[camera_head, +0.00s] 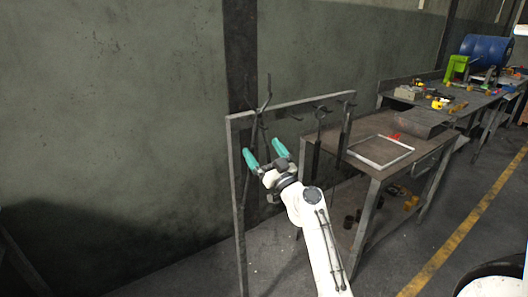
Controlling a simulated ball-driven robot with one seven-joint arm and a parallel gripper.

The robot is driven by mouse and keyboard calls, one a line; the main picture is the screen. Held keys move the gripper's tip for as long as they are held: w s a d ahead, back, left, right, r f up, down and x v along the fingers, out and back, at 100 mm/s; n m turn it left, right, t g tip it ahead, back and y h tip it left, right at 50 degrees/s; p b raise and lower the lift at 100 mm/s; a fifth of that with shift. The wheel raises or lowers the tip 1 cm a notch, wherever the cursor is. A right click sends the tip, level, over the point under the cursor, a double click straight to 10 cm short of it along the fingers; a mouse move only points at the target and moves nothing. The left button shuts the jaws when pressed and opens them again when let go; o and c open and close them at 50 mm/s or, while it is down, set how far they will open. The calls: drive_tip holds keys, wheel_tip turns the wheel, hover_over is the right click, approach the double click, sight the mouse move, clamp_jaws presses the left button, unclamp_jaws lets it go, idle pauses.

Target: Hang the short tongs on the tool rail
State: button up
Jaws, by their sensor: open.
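The tool rail (290,106) is a grey metal frame standing in front of the wall, with short pegs along its top bar. A dark pair of tongs (263,101) is at the left end of the rail, its upper ends rising above the bar. I cannot tell for sure whether these are the short tongs or how they rest on a peg. My gripper (265,153) has teal fingers spread open, just below the bar near these tongs. I see nothing held between the fingers. The lower part of the tongs is hard to make out behind the gripper.
Two more dark long-handled tools (319,121) hang further right on the rail. A brown-topped table (372,135) with a pale square frame (381,151) stands close on the right. A workbench with tools lies beyond it. Floor left of the rail is clear.

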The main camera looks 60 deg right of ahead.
drive_tip(key=b+v, duration=0.4)
drive_tip(key=v, duration=0.6)
drive_tip(key=shift+s, duration=0.3)
drive_tip(key=shift+a+f, duration=0.1)
drive_tip(key=w+a+f+n+g+y+p, duration=0.1)
drive_tip(key=w+a+f+n+g+y, duration=0.1)
drive_tip(key=a+f+y, duration=0.45)
drive_tip(key=w+a+f+n+g+y+p, duration=0.1)
drive_tip(key=w+a+f+n+g+y, duration=0.15)
drive_tip(key=a, duration=0.75)
drive_tip(key=w+a+f+n+g+y+p, duration=0.1)
drive_tip(key=w+a+f+n+y, duration=0.15)
drive_tip(key=a+f+y, duration=0.4)
drive_tip(key=s+a+f+g+p, duration=0.1)
drive_tip(key=s+a+f+g, duration=0.45)
drive_tip(key=a, duration=0.35)
drive_tip(key=s+a+f+m+g+h+p, duration=0.1)
drive_tip(key=s+g+h, duration=0.2)
drive_tip(key=s+g, duration=0.4)
drive_tip(key=s, duration=0.7)
drive_tip(key=shift+s+a+f+g+h+p, duration=0.15)
drive_tip(key=shift+s+f+g+h+p, duration=0.15)
drive_tip(key=shift+s+f+g+h, duration=0.1)
